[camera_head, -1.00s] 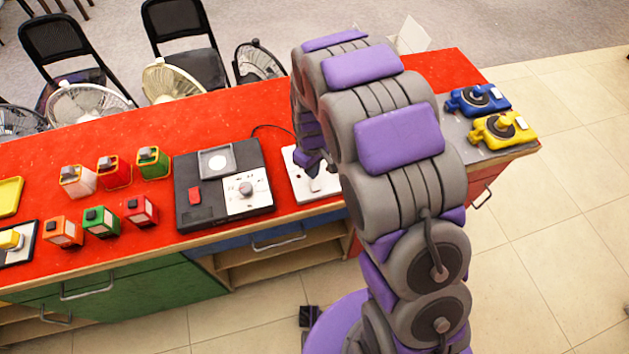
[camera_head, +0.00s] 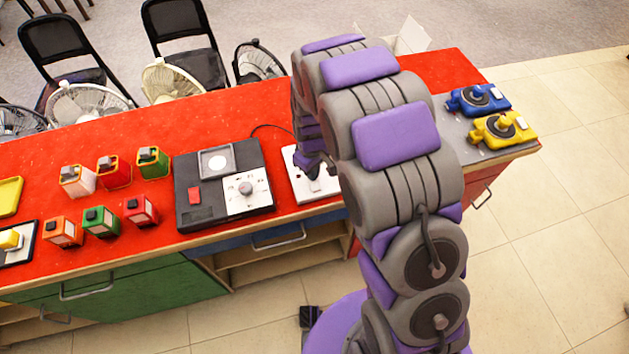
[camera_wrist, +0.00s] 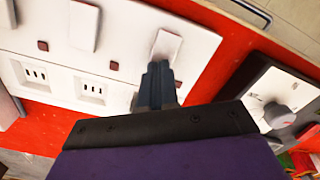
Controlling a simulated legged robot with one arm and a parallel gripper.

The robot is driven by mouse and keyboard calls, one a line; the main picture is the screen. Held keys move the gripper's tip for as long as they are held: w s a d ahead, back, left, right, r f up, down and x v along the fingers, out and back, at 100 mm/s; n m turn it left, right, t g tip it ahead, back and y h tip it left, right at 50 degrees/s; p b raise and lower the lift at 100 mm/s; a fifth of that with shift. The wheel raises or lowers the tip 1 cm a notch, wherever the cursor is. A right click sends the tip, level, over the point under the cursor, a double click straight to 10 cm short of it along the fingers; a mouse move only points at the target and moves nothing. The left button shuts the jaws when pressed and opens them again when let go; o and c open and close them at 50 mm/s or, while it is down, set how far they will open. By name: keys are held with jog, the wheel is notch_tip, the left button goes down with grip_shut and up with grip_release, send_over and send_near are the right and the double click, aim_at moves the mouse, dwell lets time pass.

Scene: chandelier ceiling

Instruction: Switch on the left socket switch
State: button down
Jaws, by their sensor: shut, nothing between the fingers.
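The white socket panel (camera_head: 300,184) lies on the red counter, partly hidden by my arm in the head view. In the wrist view the panel (camera_wrist: 122,62) shows two large white rocker switches, small dark red squares and slotted outlets. One switch (camera_wrist: 167,45) is right at my fingertips, on the side toward the black device. Another switch (camera_wrist: 84,25) is farther left in that view. My gripper (camera_wrist: 160,72) is shut and empty, its tips overlapping the near end of the first switch. Whether they touch it, and whether the switch is on, I cannot tell.
A black device (camera_head: 185,207) with a knob and red button stands left of the panel. Several small coloured boxes (camera_head: 115,173) stand farther left. Blue (camera_head: 478,98) and yellow (camera_head: 502,129) devices sit at the counter's right end. Fans and chairs stand behind.

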jog(key=shift+f, duration=0.25)
jog(key=shift+r, duration=0.1)
jog(key=shift+r+p, duration=1.45)
jog(key=shift+r, duration=1.95)
